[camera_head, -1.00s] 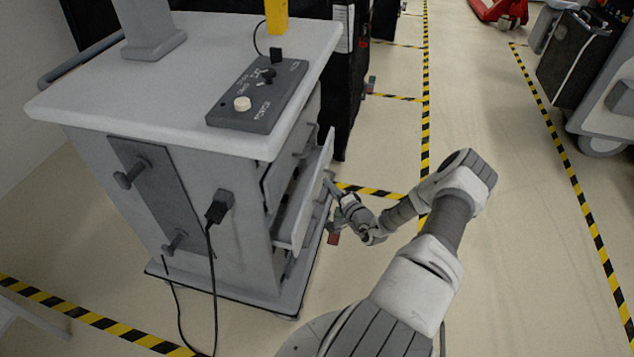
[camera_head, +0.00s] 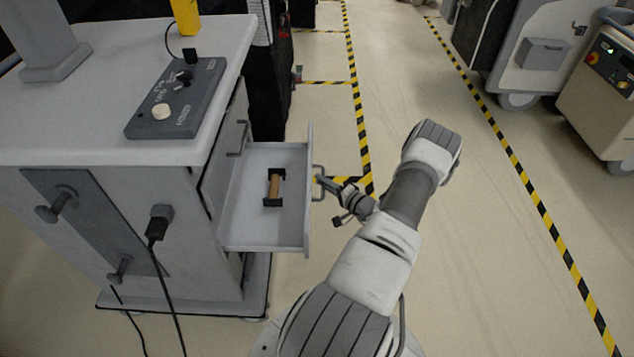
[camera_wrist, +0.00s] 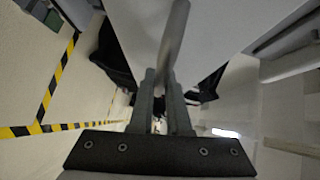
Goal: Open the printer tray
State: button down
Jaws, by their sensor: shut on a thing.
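The printer tray looks like a pale grey drawer (camera_head: 246,226) in the side of a grey cart (camera_head: 120,225). It stands well out from the cart, with its inside in view. A brown roll in a dark holder (camera_head: 274,187) lies inside it. My gripper (camera_head: 323,183) is at the drawer's front, shut on its grey bar handle (camera_head: 318,170). In the wrist view the handle (camera_wrist: 175,38) runs between the fingertips of my gripper (camera_wrist: 163,76). The fingers cover part of the handle.
A control box (camera_head: 176,98) with knobs lies on the cart top. Another drawer handle (camera_head: 238,138) shows on the cart's side. Black cables hang at the cart's near side. The floor to the right is clear up to grey carts (camera_head: 600,100) beyond a striped line.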

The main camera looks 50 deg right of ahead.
jog(key=c, duration=0.9)
grip_release()
jog(key=s+p, duration=0.1)
jog(key=s, duration=0.4)
jog(key=s+r+p, duration=0.1)
jog(key=s, duration=0.5)
jog(key=s+a+r+p, duration=0.1)
jog(key=s, duration=0.5)
jog(key=shift+s+a+r, duration=0.1)
jog(key=shift+s+r, duration=0.05)
jog(key=shift+r, duration=0.05)
